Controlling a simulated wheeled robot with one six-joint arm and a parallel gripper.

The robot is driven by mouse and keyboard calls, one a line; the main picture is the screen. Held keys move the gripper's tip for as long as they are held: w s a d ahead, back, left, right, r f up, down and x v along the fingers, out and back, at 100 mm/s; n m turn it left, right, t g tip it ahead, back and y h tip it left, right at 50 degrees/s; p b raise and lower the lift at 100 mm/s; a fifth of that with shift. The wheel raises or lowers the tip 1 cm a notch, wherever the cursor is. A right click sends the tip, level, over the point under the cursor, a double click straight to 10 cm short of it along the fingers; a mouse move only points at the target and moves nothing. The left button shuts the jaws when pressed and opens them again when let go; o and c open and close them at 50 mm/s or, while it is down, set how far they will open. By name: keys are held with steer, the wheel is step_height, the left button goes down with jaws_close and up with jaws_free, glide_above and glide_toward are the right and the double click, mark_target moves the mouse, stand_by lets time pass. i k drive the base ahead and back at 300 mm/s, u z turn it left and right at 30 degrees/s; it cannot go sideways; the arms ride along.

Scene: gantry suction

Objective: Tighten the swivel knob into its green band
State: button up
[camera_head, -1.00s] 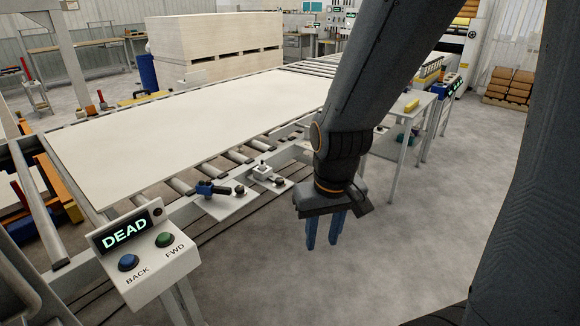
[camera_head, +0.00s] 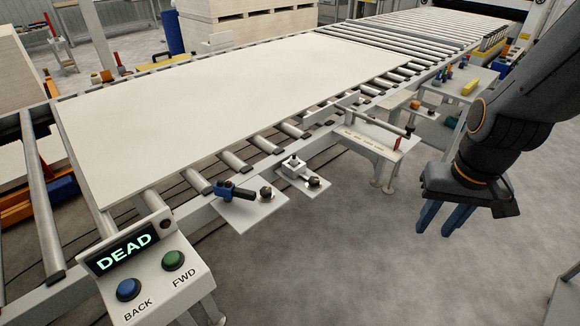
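Two small plates stick out from the near side of the roller conveyor. The left plate (camera_head: 247,213) bears a blue clamp-like part (camera_head: 234,190) and a black knob (camera_head: 265,193). The right plate (camera_head: 305,184) bears a pale block (camera_head: 293,165) and another black knob (camera_head: 313,182). I cannot tell which knob is the swivel knob, and I cannot make out a green band on either. My gripper (camera_head: 438,231) hangs over the floor at the right, well apart from both plates. Its two blue fingers are spread and hold nothing.
A large pale board (camera_head: 220,105) lies on the rollers. A control box (camera_head: 155,266) reading "DEAD", with blue and green buttons, stands at the near left. A bracket shelf (camera_head: 375,135) and a side table (camera_head: 460,85) line the conveyor. The floor (camera_head: 340,265) before the plates is clear.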

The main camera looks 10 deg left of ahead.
mark_target(266, 192)
steer(key=u, duration=0.1)
steer(key=i, duration=0.65)
steer(key=u, duration=0.75)
steer(key=i, duration=0.55)
steer(key=u, duration=0.5)
